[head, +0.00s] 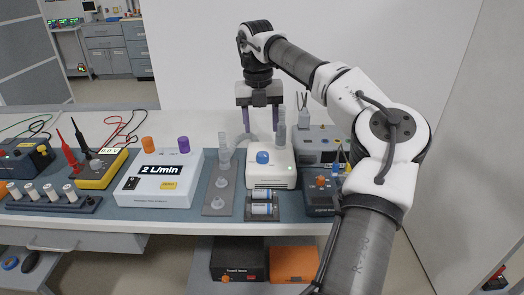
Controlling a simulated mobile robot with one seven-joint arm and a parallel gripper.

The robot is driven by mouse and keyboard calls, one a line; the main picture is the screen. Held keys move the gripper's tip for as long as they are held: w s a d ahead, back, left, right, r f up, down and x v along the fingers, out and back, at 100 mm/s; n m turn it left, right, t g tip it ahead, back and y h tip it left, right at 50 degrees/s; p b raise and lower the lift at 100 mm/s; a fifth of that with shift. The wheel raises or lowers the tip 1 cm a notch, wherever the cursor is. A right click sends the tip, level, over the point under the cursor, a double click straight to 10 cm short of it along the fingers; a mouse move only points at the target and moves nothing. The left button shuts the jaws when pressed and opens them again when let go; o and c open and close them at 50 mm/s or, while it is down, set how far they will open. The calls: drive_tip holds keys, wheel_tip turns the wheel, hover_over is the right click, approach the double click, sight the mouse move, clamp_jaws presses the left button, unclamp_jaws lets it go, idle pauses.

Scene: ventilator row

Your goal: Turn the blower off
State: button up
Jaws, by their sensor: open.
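A white box-shaped unit (285,178) with a blue round knob (263,157) on top stands on the bench, near the middle of the head view. It looks like the blower, but I cannot read a label that confirms this. A small green light appears on its front. My gripper (260,130) points down above the back part of this unit, with its two fingers apart and nothing between them. The fingertips appear behind and above the blue knob, not touching it. The exact height gap is hard to tell.
Left of the unit are a grey plate (210,208) with clear upright parts and a white meter (140,194) reading 2 L/min. A battery holder (262,219) sits in front. A dark instrument (320,205) and a grey box (312,150) stand close on the right.

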sight(263, 154)
drive_tip(key=f, duration=0.8)
drive_tip(key=shift+d+f, duration=0.2)
drive_tip(key=shift+f, duration=0.2)
drive_tip(key=c, duration=1)
drive_tip(key=shift+o, duration=0.2)
drive_tip(key=shift+r, duration=0.1)
